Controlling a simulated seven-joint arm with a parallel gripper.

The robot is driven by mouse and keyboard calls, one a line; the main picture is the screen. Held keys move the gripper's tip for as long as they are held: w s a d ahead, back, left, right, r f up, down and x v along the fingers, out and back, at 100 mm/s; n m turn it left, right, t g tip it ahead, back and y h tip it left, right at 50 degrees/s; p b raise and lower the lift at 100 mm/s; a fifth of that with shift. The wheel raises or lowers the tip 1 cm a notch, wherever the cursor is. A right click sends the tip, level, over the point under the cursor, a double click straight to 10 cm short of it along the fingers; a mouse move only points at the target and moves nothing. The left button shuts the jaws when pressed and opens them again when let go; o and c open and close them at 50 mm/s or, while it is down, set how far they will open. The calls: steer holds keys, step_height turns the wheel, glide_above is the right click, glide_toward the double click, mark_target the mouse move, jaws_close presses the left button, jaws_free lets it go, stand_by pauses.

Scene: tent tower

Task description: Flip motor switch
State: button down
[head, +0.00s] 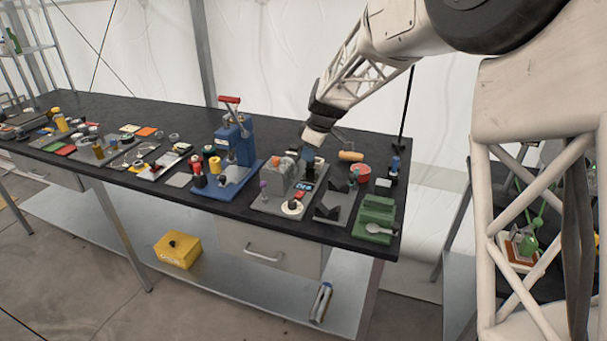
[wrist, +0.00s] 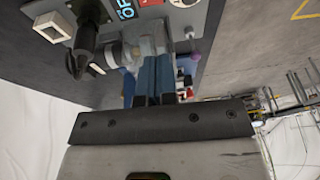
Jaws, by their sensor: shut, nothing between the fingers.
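The motor unit (head: 275,187) is a grey plate with a grey motor body on it, near the right part of the bench. A small panel (head: 304,186) with cyan lettering sits on it, and in the wrist view the panel (wrist: 125,8) seems to read OFF. A red patch (wrist: 150,2) lies beside the panel, cut by the frame edge; I cannot tell whether it is the switch. My gripper (head: 308,162) is over the back of the unit, pointing down. In the wrist view its blue fingers (wrist: 152,65) are together and empty, beside the grey motor cylinder (wrist: 138,45).
A blue press (head: 233,155) stands just left of the unit. A wooden-handled roller (head: 350,156) lies behind. Many small items crowd the bench's left.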

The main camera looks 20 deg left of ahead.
mark_target(297, 196)
steer(key=x, duration=1.2)
steer(key=shift+d+f, duration=0.25)
steer(key=shift+d, duration=0.1)
steer(key=shift+s+f, duration=0.15)
steer(key=shift+f, duration=0.55)
